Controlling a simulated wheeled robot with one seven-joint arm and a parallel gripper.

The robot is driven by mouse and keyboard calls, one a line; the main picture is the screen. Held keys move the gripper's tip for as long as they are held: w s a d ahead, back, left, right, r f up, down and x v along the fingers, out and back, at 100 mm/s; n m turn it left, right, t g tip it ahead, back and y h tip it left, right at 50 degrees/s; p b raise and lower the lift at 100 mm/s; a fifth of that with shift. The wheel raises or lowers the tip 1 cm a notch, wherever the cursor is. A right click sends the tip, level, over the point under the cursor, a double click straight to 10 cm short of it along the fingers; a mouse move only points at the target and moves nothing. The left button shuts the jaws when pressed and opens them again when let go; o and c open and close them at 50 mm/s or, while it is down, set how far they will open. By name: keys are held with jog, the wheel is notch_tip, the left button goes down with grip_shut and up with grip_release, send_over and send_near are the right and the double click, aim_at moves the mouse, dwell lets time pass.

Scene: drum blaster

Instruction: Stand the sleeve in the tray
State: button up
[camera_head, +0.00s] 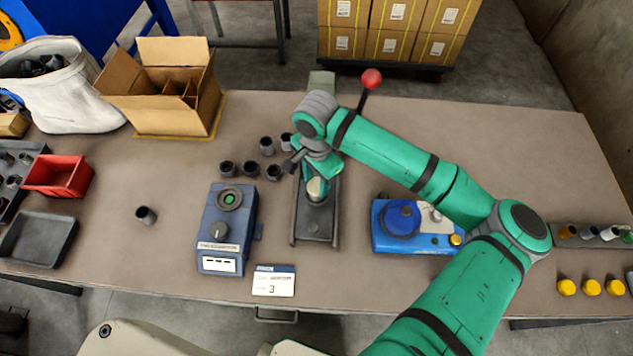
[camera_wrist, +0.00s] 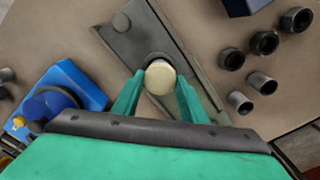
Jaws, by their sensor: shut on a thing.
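My gripper (camera_head: 316,178) is over the dark metal press stand in the middle of the table. In the wrist view its two green fingers (camera_wrist: 159,80) are closed on a cream round-topped piece (camera_wrist: 160,76), which also shows in the head view (camera_head: 317,189). The piece is at the stand's plate (camera_wrist: 125,45); whether it touches the plate is unclear. Several dark grey sleeves (camera_head: 267,147) stand or lie left of the stand, and one sleeve (camera_head: 146,215) lies apart further left. An empty dark tray (camera_head: 38,240) is at the far left, with a compartmented tray (camera_head: 20,165) behind it.
A blue-grey tester (camera_head: 226,228) stands left of the press stand, and a blue fixture (camera_head: 410,227) stands right. A red bin (camera_head: 58,175) and an open carton (camera_head: 172,105) are at left. The red-knobbed lever (camera_head: 371,79) rises behind my arm. The left-middle table is mostly clear.

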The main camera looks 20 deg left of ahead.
aim_at(317, 185)
notch_tip(317, 185, up, 14)
dwell(1.6)
